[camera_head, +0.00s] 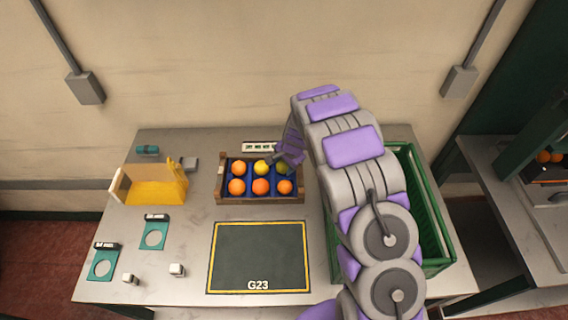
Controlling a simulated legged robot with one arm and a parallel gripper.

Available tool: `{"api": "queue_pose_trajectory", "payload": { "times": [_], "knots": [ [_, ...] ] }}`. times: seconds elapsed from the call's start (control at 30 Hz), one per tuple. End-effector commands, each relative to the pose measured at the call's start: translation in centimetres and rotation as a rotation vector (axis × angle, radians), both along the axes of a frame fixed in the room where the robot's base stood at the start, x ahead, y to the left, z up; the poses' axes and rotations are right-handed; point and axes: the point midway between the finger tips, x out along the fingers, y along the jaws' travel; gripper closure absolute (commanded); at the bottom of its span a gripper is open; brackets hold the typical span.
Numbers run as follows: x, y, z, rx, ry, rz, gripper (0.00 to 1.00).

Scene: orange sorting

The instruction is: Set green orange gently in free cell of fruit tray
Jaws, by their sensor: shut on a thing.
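The fruit tray (220,186) is a wooden crate with blue cells at the back middle of the table. Its front row holds three oranges: left (237,187), middle (260,187) and right (284,187). In its back row, an orange (238,168) sits at left and a yellower one (261,167) in the middle. The green orange (281,168), yellow-green here, is at the back right cell. My gripper (283,161) comes from the right and is shut on it. The arm partly hides it, so I cannot tell whether it touches the cell floor.
A green crate (430,215) stands right of the tray, partly behind my arm. A dark mat marked G23 (258,255) lies in front of the tray. A yellow holder (155,187) stands at left. Teal plates (103,264) and small white blocks (177,270) lie front left.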

Motion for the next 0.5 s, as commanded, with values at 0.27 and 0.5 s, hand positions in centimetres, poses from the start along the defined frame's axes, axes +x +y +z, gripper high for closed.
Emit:
{"api": "queue_pose_trajectory", "payload": {
  "times": [0.27,0.5],
  "knots": [
    [0.01,0.01,-0.18,0.000,0.000,0.000,0.76],
    [-0.03,-0.03,-0.22,-0.001,0.001,0.000,0.24]
  ]
}}
